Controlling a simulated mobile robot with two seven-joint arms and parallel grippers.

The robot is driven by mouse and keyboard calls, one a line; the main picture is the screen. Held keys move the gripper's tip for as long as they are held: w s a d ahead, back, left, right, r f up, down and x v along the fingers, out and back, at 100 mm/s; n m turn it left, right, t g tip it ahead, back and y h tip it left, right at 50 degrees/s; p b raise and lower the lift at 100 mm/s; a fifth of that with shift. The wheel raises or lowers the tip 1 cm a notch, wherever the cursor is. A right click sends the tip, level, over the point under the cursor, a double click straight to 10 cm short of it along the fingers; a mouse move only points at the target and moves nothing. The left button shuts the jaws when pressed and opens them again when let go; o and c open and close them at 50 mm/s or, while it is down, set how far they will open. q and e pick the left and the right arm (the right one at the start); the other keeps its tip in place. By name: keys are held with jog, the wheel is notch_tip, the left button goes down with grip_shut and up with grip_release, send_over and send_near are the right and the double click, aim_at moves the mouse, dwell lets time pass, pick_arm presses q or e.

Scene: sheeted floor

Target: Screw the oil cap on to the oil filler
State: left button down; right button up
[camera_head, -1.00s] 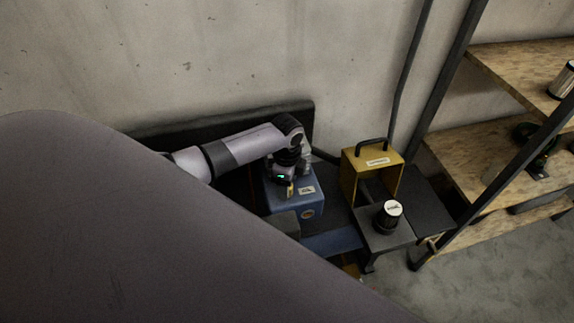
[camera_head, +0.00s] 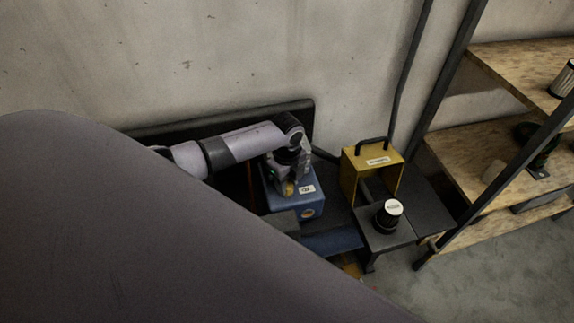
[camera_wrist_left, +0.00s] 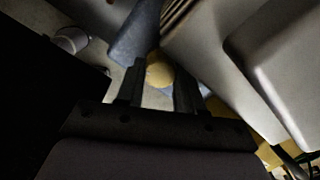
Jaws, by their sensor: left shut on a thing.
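A yellow rounded oil cap (camera_wrist_left: 160,72) sits between the two dark fingers of my left gripper (camera_wrist_left: 160,80) in the left wrist view. The fingers are shut on it. In the head view my left gripper (camera_head: 286,183) points down over the top of a blue box-shaped housing (camera_head: 306,203), and the yellow cap (camera_head: 288,188) shows just under it. The oil filler is hidden beneath the gripper and cap. I cannot tell whether the cap is seated or threaded. My right gripper is not in view.
A yellow open-fronted housing (camera_head: 350,178) with a black handle stands right of the blue one. A black canister with a white top (camera_head: 390,213) stands on a dark platform. Wooden shelves (camera_head: 480,150) are at right, and a concrete wall is behind.

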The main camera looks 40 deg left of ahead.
pick_arm(q)
jog(key=m, duration=0.3)
jog(key=shift+m, duration=0.4)
jog(key=m+b, duration=0.1)
jog(key=m, duration=0.2)
jog(key=shift+m, duration=0.3)
jog(key=m+b, duration=0.1)
jog(key=m, duration=0.3)
jog(key=shift+m, duration=0.4)
jog(key=shift+m+b, duration=0.3)
jog(key=shift+m, duration=0.7)
jog(key=c, duration=0.6)
grip_release()
jog(key=shift+c, duration=0.9)
